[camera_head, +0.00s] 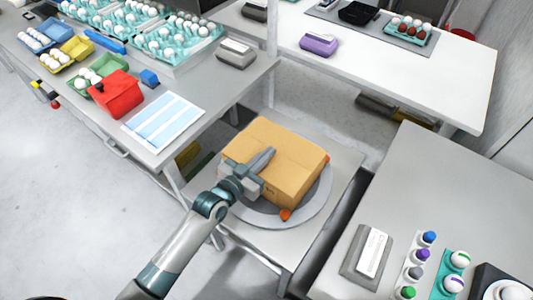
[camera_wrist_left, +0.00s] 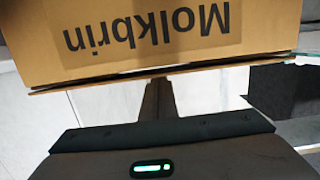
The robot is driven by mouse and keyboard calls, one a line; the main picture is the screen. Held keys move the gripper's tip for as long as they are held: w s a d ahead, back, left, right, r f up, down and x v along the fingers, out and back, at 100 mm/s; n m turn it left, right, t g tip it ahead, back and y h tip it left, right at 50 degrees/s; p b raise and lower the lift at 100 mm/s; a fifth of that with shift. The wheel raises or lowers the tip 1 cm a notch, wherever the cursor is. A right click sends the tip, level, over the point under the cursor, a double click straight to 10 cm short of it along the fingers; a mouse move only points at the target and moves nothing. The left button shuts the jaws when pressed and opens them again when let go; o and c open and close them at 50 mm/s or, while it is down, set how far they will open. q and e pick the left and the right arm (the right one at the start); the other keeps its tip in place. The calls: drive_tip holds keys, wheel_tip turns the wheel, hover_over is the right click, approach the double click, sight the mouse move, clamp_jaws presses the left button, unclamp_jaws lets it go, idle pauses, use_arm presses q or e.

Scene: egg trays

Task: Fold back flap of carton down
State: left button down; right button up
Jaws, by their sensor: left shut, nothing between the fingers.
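A brown cardboard carton (camera_head: 285,155) stands on a round grey plate (camera_head: 262,214) on the small middle table. Its top looks closed or nearly so in the head view; I cannot tell the flaps apart there. In the left wrist view the carton (camera_wrist_left: 270,30) fills the top, with the upside-down word "Molkbrin" on its side and a thin cardboard edge below. My left gripper (camera_head: 264,160) is shut and empty, over the near left part of the carton's top. In the left wrist view its fingers (camera_wrist_left: 156,100) show dark against the carton's edge. My right gripper is not in view.
Orange pieces show at the plate's edge (camera_head: 286,214). The left table holds egg trays (camera_head: 178,42), a red box (camera_head: 118,94) and a striped sheet (camera_head: 163,121). The right table (camera_head: 440,190) holds a grey device (camera_head: 366,252) and colored-topped items. The back table holds a purple carton (camera_head: 319,44).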

use_arm(q)
drive_tip(key=shift+f+b, duration=0.55)
drive_tip(key=shift+f, duration=0.35)
